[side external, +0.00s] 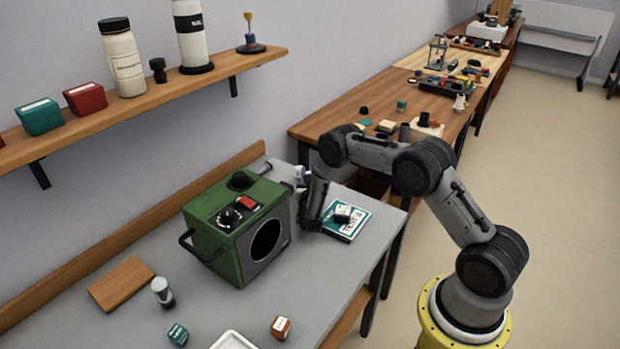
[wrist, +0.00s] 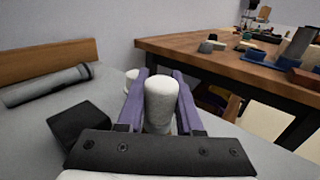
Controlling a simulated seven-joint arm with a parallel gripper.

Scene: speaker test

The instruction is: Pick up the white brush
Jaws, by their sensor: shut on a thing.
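The white brush (wrist: 160,104) shows in the wrist view as a pale, rounded, upright end between the two purple fingers of my gripper (wrist: 160,90). The fingers are shut on its sides. Its lower part and any bristles are hidden, and I cannot tell whether it is clear of the bench. In the side view my gripper (side external: 301,178) is small and partly hidden by my own arm, at the bench's far end behind the green box. The brush cannot be made out clearly there.
A green speaker-like box (side external: 213,230) stands close to my gripper on the grey bench (side external: 310,285). A teal-and-white booklet (side external: 353,228) lies to the right. A grey cylinder (wrist: 48,86) and a dark block (wrist: 78,122) lie left in the wrist view. A wooden table (wrist: 215,62) stands beyond.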

